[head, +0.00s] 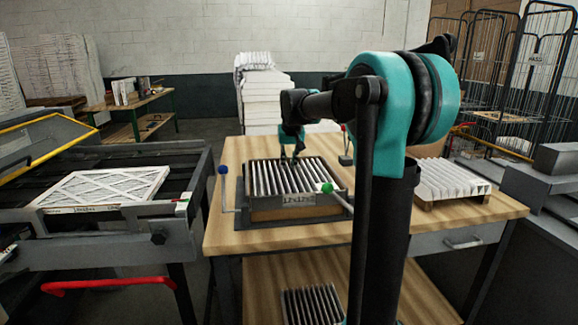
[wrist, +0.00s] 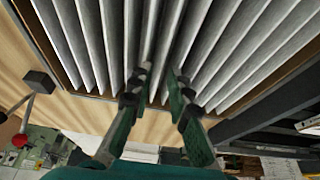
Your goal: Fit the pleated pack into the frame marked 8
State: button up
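A grey-white pleated pack (head: 285,177) sits level over a brown open frame (head: 290,214) in a dark fixture on the wooden workbench. The pack's pleats (wrist: 222,45) fill the top of the wrist view. The frame's front carries a small label whose print is too small to read surely; I cannot make out an 8. My gripper (head: 290,160) points down at the pack's middle far part. In the wrist view its fingertips (wrist: 161,74) stand partly closed on either side of a pleat, which fills the gap. How deep the pack sits in the frame is hard to tell.
The fixture has a blue-knobbed lever (head: 222,170) and a green-knobbed one (head: 327,188). Another pleated piece (head: 450,180) lies at the bench's right. A finished filter (head: 105,186) lies on the left machine. More pleats (head: 312,304) lie on the lower shelf.

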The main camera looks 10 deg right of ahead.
jog(key=shift+r, duration=1.55)
jog(key=shift+o, duration=0.6)
jog(key=o, duration=0.4)
jog(key=shift+o, duration=0.2)
jog(key=v, duration=1.2)
jog(key=shift+s, duration=0.1)
